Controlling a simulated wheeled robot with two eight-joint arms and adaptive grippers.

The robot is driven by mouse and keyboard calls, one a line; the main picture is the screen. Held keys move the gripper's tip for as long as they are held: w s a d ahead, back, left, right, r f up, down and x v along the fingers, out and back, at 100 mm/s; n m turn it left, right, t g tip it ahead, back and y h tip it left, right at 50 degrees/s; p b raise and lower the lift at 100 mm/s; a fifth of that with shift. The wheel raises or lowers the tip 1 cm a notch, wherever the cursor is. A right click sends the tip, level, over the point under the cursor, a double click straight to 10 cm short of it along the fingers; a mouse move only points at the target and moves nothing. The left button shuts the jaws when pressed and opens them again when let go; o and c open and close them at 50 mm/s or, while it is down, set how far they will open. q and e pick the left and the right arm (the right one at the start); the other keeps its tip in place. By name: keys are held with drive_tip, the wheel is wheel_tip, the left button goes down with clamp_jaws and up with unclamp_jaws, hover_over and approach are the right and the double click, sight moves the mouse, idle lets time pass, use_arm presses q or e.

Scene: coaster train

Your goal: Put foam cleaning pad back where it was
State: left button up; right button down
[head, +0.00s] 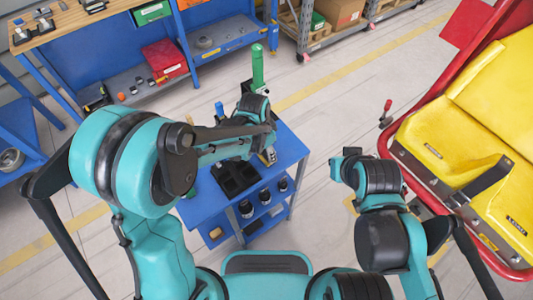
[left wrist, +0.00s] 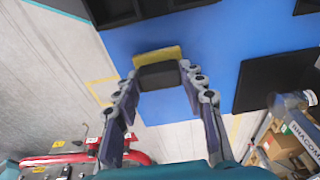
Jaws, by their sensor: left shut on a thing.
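The foam cleaning pad shows in the left wrist view as a dark block (left wrist: 160,76) with a yellow strip along its far side. My left gripper (left wrist: 160,82) is shut on it, with one finger on each side. Behind the pad lies the blue top of a cart (left wrist: 205,45); I cannot tell whether the pad touches it. In the head view my left gripper (head: 267,156) is over the right part of the blue cart (head: 201,208), and my arm partly hides the pad. My right arm is folded right of the cart; its gripper fingers do not show.
Black trays (head: 237,177) lie on the cart top. A green bottle (head: 257,68) stands behind my left wrist. A red and yellow coaster car (head: 450,140) is at the right. Open floor lies between cart and car.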

use_arm(q)
drive_tip(key=shift+f, duration=0.35)
drive_tip(key=shift+r, duration=0.1)
drive_tip(key=o, duration=0.8)
drive_tip(key=shift+f, duration=0.2)
drive_tip(key=o, duration=0.4)
drive_tip(key=shift+r, duration=0.2)
